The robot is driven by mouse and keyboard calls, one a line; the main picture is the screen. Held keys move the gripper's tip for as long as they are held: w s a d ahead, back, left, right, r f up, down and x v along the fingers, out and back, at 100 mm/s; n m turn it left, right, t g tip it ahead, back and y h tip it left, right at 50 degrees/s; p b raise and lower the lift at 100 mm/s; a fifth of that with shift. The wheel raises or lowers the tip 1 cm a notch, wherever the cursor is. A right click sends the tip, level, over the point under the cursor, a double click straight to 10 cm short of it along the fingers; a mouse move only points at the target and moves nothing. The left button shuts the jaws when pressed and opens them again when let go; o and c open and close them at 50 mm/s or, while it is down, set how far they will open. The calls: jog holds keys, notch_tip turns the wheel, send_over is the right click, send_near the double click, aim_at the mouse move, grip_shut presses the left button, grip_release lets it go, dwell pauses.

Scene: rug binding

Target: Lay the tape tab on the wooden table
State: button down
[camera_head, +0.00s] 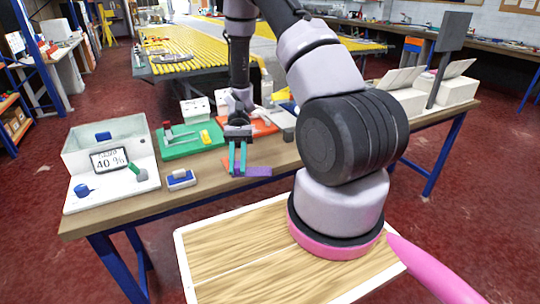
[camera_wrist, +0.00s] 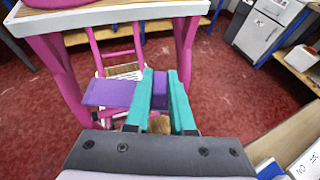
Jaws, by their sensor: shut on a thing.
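My gripper (camera_head: 237,172) has teal fingers and points down near the front edge of the wooden table (camera_head: 125,212). In the wrist view, the fingers (camera_wrist: 160,100) are shut on a purple piece, which I take to be the tape tab (camera_wrist: 160,90). A flat purple part (camera_wrist: 108,93) sticks out to the left of the fingers there. In the head view, the purple tab (camera_head: 256,171) shows to the right of the fingertips. I cannot tell whether it touches the table. A small orange-red piece (camera_head: 228,163) shows beside the fingers.
A white tray with a display (camera_head: 110,160) stands at the table's left end, with a small blue-and-white block (camera_head: 181,179) beside it. Behind the gripper are a green mat (camera_head: 185,147) and a red-orange mat (camera_head: 263,126). White boxes (camera_head: 455,91) stand at the right end.

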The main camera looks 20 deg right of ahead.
jog(key=d+n+h, duration=0.2)
jog(key=s+d+n+h, duration=0.1)
jog(key=d+n+h, duration=0.1)
jog(key=d+f+n+h, duration=0.1)
jog(key=d+n+h, duration=0.1)
jog(key=d+h, duration=0.1)
jog(key=shift+s+f+g, duration=0.1)
jog(key=shift+s+g, duration=0.15)
jog(key=shift+g, duration=0.15)
jog(key=w+d+n+t+h, duration=0.2)
jog(key=w+d+n+h, duration=0.1)
jog(key=d+n+h, duration=0.35)
jog(key=n+t+h, duration=0.6)
jog(key=n+t, duration=0.5)
jog(key=t, duration=0.1)
send_over(274, 158)
jog(key=shift+m+y, duration=0.25)
notch_tip(274, 158, down, 5)
jog(key=shift+s+f, duration=0.1)
jog(key=shift+f, duration=2.6)
jog(key=c, duration=0.8)
grip_release()
jog(key=shift+f, duration=0.1)
